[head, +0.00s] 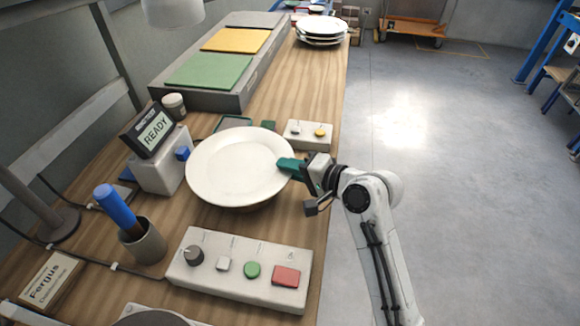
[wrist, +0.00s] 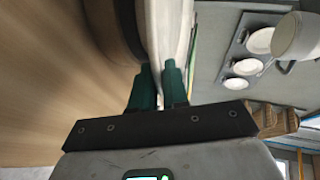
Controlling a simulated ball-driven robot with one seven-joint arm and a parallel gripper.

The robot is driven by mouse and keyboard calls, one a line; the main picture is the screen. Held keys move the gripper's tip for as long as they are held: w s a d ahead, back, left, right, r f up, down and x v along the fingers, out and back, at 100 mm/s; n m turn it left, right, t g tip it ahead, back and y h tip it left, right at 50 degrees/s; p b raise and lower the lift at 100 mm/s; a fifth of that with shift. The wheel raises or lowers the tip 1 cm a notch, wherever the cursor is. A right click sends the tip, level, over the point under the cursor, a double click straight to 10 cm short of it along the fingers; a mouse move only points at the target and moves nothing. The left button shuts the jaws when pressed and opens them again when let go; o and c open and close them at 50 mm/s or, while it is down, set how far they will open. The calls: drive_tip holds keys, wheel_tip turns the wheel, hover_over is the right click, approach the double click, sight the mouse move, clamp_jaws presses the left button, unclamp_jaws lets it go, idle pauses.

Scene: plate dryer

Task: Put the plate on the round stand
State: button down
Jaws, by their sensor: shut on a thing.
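The plate (head: 236,165) is white and round. My gripper (head: 290,166) has green fingers and is shut on the plate's right rim in the head view. The wrist view shows the fingertips (wrist: 158,80) closed on the rim of the plate (wrist: 172,30). The plate is held roughly level over the wooden table. A brown round thing, seemingly the round stand (wrist: 108,28), shows close beside the plate's underside in the wrist view. In the head view the plate mostly hides what lies under it. I cannot tell whether plate and stand touch.
A control box (head: 240,270) with knob and buttons stands in front of the plate. A READY display (head: 153,135) and a cup with a blue handle (head: 143,240) are left. A small button box (head: 308,134), coloured pads (head: 210,71) and stacked plates (head: 321,34) are behind.

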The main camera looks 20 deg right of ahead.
drive_tip(key=c, duration=1.6)
unclamp_jaws()
drive_tip(key=shift+f, duration=0.15)
drive_tip(key=o, duration=0.5)
drive_tip(key=shift+s+d+r, duration=0.1)
drive_tip(key=shift+r, duration=0.1)
drive_tip(key=v, duration=1.1)
drive_tip(key=shift+s+d+r, duration=0.1)
drive_tip(key=shift+s+d, duration=0.1)
drive_tip(key=shift+s, duration=0.1)
